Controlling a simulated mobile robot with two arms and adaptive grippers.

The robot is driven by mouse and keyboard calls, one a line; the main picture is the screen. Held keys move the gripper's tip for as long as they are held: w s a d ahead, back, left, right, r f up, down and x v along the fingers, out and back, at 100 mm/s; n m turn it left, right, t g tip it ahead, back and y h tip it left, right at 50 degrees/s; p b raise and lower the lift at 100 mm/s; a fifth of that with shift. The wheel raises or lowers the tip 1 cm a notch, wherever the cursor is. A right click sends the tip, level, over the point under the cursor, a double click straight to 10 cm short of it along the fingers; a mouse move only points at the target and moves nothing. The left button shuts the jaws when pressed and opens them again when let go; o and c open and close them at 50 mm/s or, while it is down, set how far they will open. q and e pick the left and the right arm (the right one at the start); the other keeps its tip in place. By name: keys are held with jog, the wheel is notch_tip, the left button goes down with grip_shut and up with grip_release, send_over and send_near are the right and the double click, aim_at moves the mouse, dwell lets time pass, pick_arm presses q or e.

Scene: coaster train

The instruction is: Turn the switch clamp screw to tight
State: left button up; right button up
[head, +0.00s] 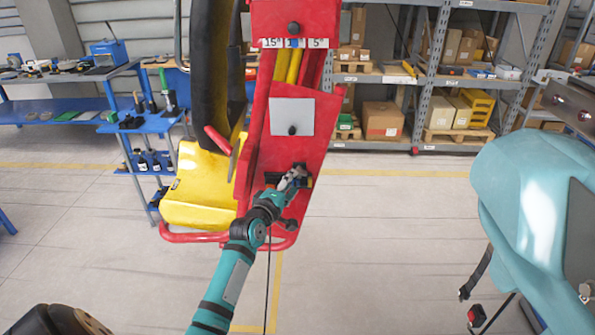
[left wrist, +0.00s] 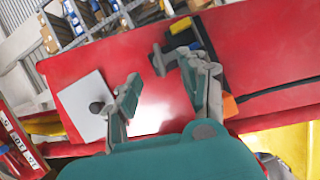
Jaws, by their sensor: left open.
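A red panel (head: 275,165) of the coaster train stands upright in the middle of the head view. On its lower part is a dark switch fitting with a small yellow end (head: 309,182), partly hidden by my left gripper (head: 291,178). In the left wrist view, a grey screw handle (left wrist: 162,60) stands out from the panel beside a black bar (left wrist: 205,50) with yellow and orange ends. My left gripper (left wrist: 160,85) is open, its two fingers pointing at the panel. The handle shows near the right finger; whether they touch cannot be told. My right gripper is out of view.
A grey plate with a dark knob (head: 292,130) is above the fitting. A yellow cover (head: 200,190) and red tube (head: 185,237) lie left of it. A teal padded form (head: 530,190) with straps is at right. Shelves (head: 430,80) stand behind; floor between is clear.

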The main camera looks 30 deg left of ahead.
aim_at(299, 171)
pick_arm(q)
jog(key=w, duration=0.3)
jog(key=w+a, duration=0.1)
jog(key=w, duration=0.1)
jog(key=shift+w+f, duration=0.2)
jog(key=shift+f, duration=0.05)
grip_shut()
